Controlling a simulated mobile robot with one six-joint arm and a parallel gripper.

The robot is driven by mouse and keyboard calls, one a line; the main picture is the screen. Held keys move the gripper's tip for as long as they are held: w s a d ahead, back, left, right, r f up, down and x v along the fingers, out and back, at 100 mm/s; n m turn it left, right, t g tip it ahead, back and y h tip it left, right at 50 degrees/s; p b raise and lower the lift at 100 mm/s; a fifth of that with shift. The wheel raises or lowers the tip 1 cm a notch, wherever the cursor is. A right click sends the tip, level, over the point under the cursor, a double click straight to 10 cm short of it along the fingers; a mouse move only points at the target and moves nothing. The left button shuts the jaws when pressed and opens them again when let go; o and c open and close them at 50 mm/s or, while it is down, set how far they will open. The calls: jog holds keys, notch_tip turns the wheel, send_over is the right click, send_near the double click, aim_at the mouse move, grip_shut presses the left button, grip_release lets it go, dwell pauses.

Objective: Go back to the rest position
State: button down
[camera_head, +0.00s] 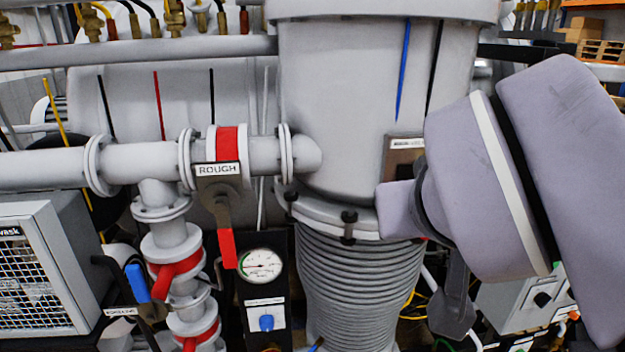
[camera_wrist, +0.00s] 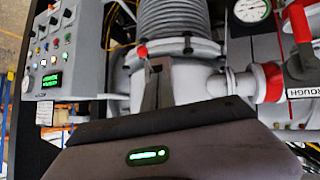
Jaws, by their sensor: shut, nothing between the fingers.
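My gripper (camera_wrist: 150,90) shows in the wrist view, its fingers together and empty, with the dark gripper body and a green display below them. The wrist view is turned upside down relative to the head view. The fingertips overlap a valve's grey label plate (camera_wrist: 161,72) in the picture; I cannot tell how far apart they are. The valve's red handle end (camera_wrist: 142,52) shows just beyond. In the head view my arm fills the right side, in front of the furnace column, and hides the fingers. The plate's upper part (camera_head: 405,143) shows beside my wrist.
The large grey column (camera_head: 340,110) and its ribbed bellows (camera_head: 350,275) stand close ahead. The ROUGH valve's red handle (camera_head: 228,248) hangs down at centre left, near a round gauge (camera_head: 260,266). A control box with lights (camera_wrist: 62,48) stands close to the column.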

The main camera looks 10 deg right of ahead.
jog(key=s+a+f+m+g+y+b, duration=0.1)
jog(key=s+a+f+b, duration=0.1)
jog(key=f, duration=0.7)
jog(key=s+a+f+m+g+y+b, duration=0.1)
jog(key=s+a+f+g+y+b, duration=0.1)
jog(key=f, duration=0.8)
jog(key=s+a+f+m+g+y+b, duration=0.1)
jog(key=s+f, duration=0.4)
jog(key=f, duration=0.5)
jog(key=a+y+b, duration=0.1)
jog(key=a+b, duration=0.1)
jog(key=shift+s+a+f+b, duration=0.2)
jog(key=shift+s+b, duration=0.1)
jog(key=shift+b, duration=0.1)
